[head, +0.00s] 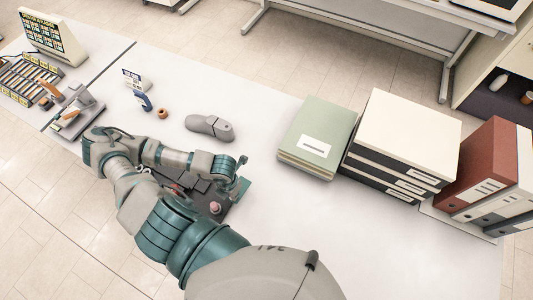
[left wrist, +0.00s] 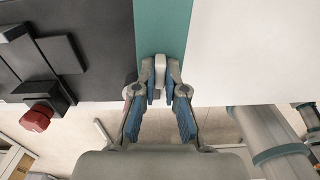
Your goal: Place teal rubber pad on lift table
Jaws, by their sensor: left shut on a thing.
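The teal rubber pad (left wrist: 162,25) shows in the left wrist view as a long flat strip beside the lift table. My left gripper (left wrist: 160,90) is shut at the pad's near end, with a small light-grey block between its fingertips that seems to belong to the pad. In the head view my left gripper (head: 238,180) reaches to the right end of the lift table (head: 228,208), and little of the pad shows. The lift table is dark with a red knob; its black top (left wrist: 60,55) shows in the left wrist view. My arm hides part of it. My right gripper is not in view.
A white table (head: 270,225) carries everything. A grey shoe-like object (head: 210,127) lies behind my arm. Green folders (head: 318,135), a white box stack (head: 410,130) and binders (head: 485,165) stand at the right. Small tools (head: 75,110) are at the left. The front right is clear.

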